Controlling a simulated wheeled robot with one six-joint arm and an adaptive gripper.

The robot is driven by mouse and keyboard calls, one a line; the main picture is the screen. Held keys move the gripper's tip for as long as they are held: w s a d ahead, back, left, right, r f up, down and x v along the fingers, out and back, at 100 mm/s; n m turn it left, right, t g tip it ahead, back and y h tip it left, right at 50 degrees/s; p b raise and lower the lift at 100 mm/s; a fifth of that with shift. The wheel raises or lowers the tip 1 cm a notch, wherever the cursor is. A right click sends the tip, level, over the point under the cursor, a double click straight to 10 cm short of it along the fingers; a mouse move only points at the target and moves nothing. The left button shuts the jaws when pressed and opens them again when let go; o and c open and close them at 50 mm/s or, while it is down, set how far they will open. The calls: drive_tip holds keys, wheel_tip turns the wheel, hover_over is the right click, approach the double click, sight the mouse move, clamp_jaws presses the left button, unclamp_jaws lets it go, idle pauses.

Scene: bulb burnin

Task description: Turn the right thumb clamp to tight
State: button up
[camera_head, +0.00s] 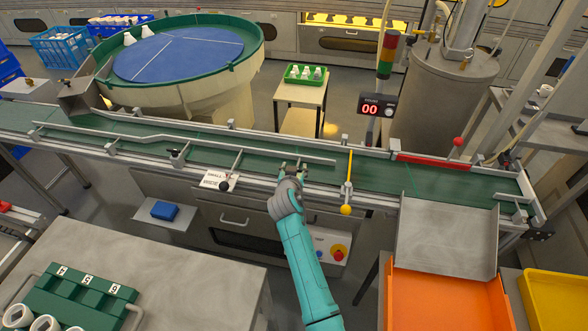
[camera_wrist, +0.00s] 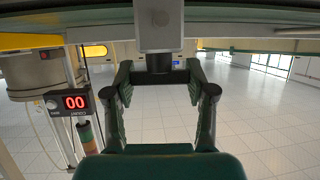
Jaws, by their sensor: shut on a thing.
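My gripper (camera_head: 292,168) reaches up to the near guide rail of the green conveyor, right of its middle. In the wrist view my gripper (camera_wrist: 160,76) has its two black fingers on either side of the dark right thumb clamp (camera_wrist: 159,64), shut on its wide bar. The clamp sits under a grey block (camera_wrist: 158,24). In the head view my gripper mostly hides this clamp. The left thumb clamp (camera_head: 175,153) is a small black knob on the same rail, farther left. A small lettered plate (camera_head: 220,181) stands between the two. The clamp's tightness cannot be read.
The green conveyor belt (camera_head: 400,180) runs across the view. A yellow lever (camera_head: 347,190) stands close right of my gripper. A round feeder bowl (camera_head: 180,60) is behind left. A counter display (camera_head: 377,106) reads 00. An orange bin (camera_head: 445,300) and grey table (camera_head: 190,275) are in front.

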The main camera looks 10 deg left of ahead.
drive_tip(key=shift+f+m+h, duration=0.1)
drive_tip(key=shift+m+h, duration=0.7)
drive_tip(key=shift+h, duration=0.2)
drive_tip(key=o, duration=1.2)
drive_tip(key=v, duration=1.2)
drive_tip(key=shift+d, duration=0.1)
